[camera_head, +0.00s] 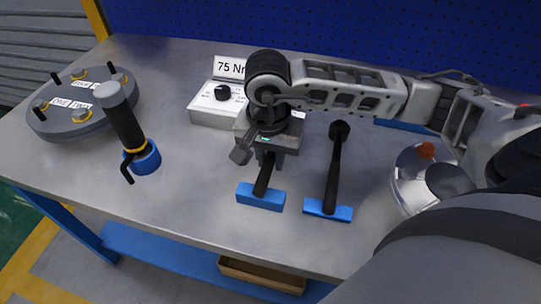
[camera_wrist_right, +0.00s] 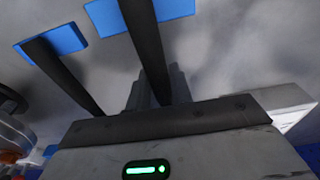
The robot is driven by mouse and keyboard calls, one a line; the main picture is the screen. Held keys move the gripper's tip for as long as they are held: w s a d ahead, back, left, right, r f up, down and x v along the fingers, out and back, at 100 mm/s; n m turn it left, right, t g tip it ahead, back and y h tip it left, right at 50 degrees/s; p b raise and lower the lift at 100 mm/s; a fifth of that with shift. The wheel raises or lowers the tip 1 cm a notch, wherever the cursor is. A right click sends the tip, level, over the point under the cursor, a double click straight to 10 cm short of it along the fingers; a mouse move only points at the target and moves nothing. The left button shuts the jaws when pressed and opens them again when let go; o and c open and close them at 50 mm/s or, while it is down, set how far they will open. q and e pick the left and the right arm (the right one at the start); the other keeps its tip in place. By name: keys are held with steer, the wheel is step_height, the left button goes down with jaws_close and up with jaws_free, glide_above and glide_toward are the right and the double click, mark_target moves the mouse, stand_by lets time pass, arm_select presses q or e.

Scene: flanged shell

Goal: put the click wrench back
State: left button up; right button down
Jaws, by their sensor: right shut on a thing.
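My right gripper (camera_head: 267,152) points down over the middle of the bench and is shut on a dark wrench, the click wrench (camera_head: 263,178). The wrench's near end is at a blue rest (camera_head: 260,199); I cannot tell whether it bears on it or is just above. Its far end is hidden under my gripper. In the right wrist view the click wrench (camera_wrist_right: 143,35) runs from the blue rest (camera_wrist_right: 178,9) down between the fingers (camera_wrist_right: 158,88). My left gripper is not in view.
A second dark wrench (camera_head: 334,165) lies close on the right at its own blue rest (camera_head: 326,211). A white box with a knob (camera_head: 211,107) and a "75 Nm" sign stand behind. A bolted grey flange (camera_head: 92,118), a black tool in a blue ring (camera_head: 125,128) and a shiny round vessel (camera_head: 407,180) stand aside.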

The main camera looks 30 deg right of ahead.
steer(key=c, duration=1.3)
jaws_free()
steer(key=shift+o, duration=0.2)
steer(key=shift+r, duration=0.1)
step_height(320, 180, up, 12)
steer(key=shift+s+a+p, duration=0.4)
steer(key=shift+a, duration=0.05)
